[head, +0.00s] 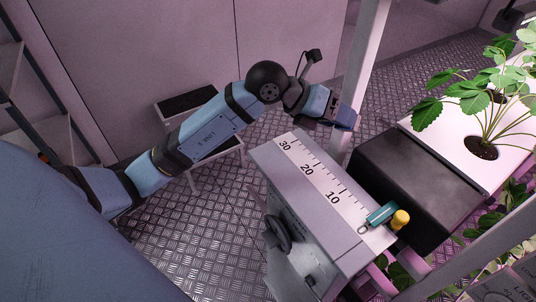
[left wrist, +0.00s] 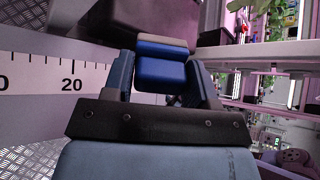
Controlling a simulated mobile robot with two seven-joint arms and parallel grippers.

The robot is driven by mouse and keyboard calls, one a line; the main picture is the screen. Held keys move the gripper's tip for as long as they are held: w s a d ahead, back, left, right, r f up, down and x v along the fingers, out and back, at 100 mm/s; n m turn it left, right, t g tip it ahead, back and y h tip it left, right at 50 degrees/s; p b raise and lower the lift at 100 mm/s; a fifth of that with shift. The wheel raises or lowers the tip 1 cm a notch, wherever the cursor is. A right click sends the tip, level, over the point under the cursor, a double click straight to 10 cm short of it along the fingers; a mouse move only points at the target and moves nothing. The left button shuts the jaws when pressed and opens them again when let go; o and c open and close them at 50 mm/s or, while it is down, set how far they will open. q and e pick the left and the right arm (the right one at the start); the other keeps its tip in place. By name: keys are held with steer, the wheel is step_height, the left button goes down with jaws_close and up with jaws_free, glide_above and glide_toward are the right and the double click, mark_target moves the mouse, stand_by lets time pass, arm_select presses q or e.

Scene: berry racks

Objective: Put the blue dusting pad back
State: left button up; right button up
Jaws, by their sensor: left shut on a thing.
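The blue dusting pad (left wrist: 160,72) sits between the fingers of my left gripper (left wrist: 163,80) in the left wrist view. In the head view my left gripper (head: 333,114) is shut on the pad, whose dark blue end (head: 345,118) shows at the fingertips. The gripper and pad are above and behind the grey cabinet with a ruled top (head: 318,182), near an upright post. They look clear of the cabinet top. My right gripper is not in view.
A teal and yellow tool (head: 382,214) lies at the ruled top's near right end. A black box (head: 415,185) stands right of the cabinet. A white planter (head: 470,140) with leafy plants is at right. A pale post (head: 362,75) rises beside the gripper. A small step stand (head: 187,104) is behind my arm.

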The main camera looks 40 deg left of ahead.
arm_select(q)
steer(key=shift+s+a+r+g+y, duration=0.1)
steer(key=shift+r+g+y, duration=0.25)
steer(key=shift+g+y, duration=0.3)
steer(key=shift+s+a+r+m+g+y, duration=0.1)
steer(key=shift+s+a+m+g+y, duration=0.15)
steer(key=shift+g+y, duration=0.25)
steer(key=s+a+r+n+g+y+p, duration=0.1)
steer(key=s+a+r+g+y, duration=0.15)
steer(key=a, duration=0.45)
steer(key=s+a+r+n+g+y+p, duration=0.1)
steer(key=a+r+g+y, duration=0.1)
steer(key=a+y, duration=0.3)
steer(key=shift+h, duration=0.4)
steer(key=f, duration=0.5)
steer(key=a+f, duration=0.1)
steer(key=f, duration=0.3)
steer(key=f+p, duration=0.1)
steer(key=f, duration=0.4)
steer(key=shift+w+a+f, duration=0.2)
steer(key=shift+w+f, duration=0.05)
steer(key=shift+f, duration=0.1)
step_height(320, 180, down, 4)
steer(key=shift+f, duration=0.6)
